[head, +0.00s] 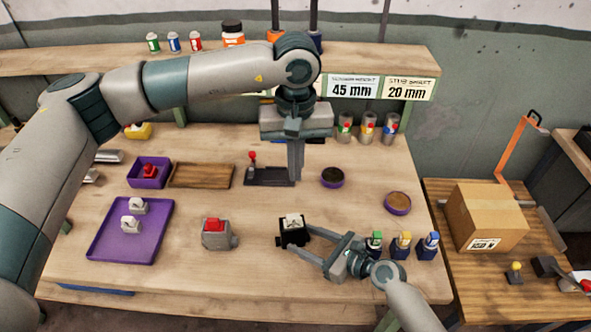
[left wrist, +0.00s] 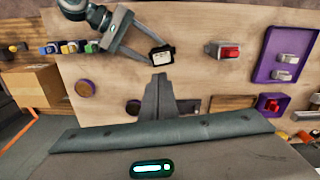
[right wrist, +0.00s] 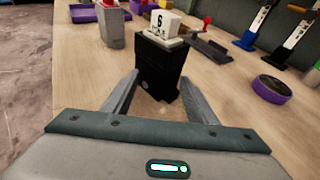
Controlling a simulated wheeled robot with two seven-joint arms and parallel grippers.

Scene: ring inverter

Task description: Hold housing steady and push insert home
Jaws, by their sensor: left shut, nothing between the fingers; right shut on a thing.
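The black housing (head: 291,237) stands on the workbench right of centre. A white insert (head: 292,220) sits in its top and sticks up above the rim. In the right wrist view the insert (right wrist: 157,23) shows a dark "6" on its face, above the black housing (right wrist: 158,68). My right gripper (head: 294,238) is shut on the housing, one finger on each side. My left gripper (head: 296,180) is shut and empty, pointing down behind the housing. In the left wrist view its closed fingertips (left wrist: 159,78) are close below the housing (left wrist: 162,60) in the picture, apart from it.
A grey block with a red top (head: 217,234) stands left of the housing. A purple tray (head: 107,250) holds white parts. A dark fixture with a red knob (head: 268,177) lies near my left fingers.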

